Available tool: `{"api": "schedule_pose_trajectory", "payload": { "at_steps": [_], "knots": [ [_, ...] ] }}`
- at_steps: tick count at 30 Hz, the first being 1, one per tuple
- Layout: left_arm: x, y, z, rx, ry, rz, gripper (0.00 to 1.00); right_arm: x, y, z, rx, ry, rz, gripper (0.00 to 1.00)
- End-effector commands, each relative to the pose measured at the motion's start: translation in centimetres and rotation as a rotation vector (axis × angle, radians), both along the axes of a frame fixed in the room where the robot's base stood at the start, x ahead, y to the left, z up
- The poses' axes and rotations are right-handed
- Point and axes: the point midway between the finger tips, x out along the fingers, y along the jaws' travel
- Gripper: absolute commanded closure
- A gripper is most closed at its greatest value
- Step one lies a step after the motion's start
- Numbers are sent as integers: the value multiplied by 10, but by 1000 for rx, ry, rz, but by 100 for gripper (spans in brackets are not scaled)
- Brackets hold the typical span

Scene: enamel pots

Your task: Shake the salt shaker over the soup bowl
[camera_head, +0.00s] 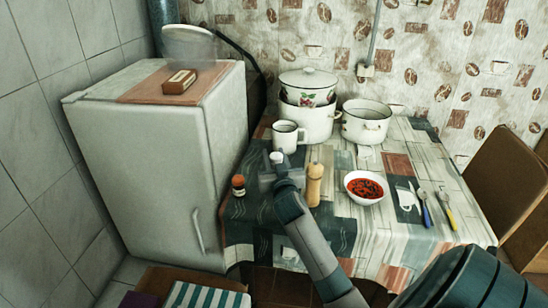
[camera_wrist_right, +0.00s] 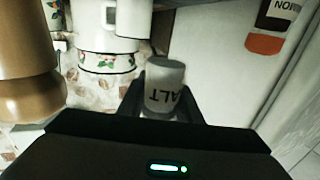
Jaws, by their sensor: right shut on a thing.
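The salt shaker (camera_head: 277,157), a small pale cylinder, is between the fingers of my right gripper (camera_head: 280,172), which is shut on it. It also shows in the right wrist view (camera_wrist_right: 164,80), where part of its "SALT" label can be read. I cannot tell whether its base touches the table. The white soup bowl (camera_head: 352,197), with red soup in it, stands on the table to the right of the gripper, beyond the pepper mill. My left gripper is not in view.
A wooden pepper mill (camera_head: 314,184) stands between the gripper and the bowl. A small orange-and-dark bottle (camera_head: 238,186) is at left. A white mug (camera_head: 287,136) and pots (camera_head: 366,122) stand behind. Cutlery (camera_head: 425,209) lies right of the bowl. A fridge (camera_head: 150,150) borders the table's left.

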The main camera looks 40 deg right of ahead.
Motion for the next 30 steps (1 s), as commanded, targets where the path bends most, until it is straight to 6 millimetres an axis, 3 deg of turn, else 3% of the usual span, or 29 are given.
{"api": "schedule_pose_trajectory", "payload": {
  "at_steps": [8,14,23,30],
  "knots": [
    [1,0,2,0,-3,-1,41,0,7,1,-1,-1,11,93],
    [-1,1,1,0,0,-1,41,-1,40,4,-1,0,60,93],
    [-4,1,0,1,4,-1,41,-13,134,11,-1,-1,202,93],
    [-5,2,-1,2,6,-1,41,-38,215,16,0,-2,329,93]
  ]
}}
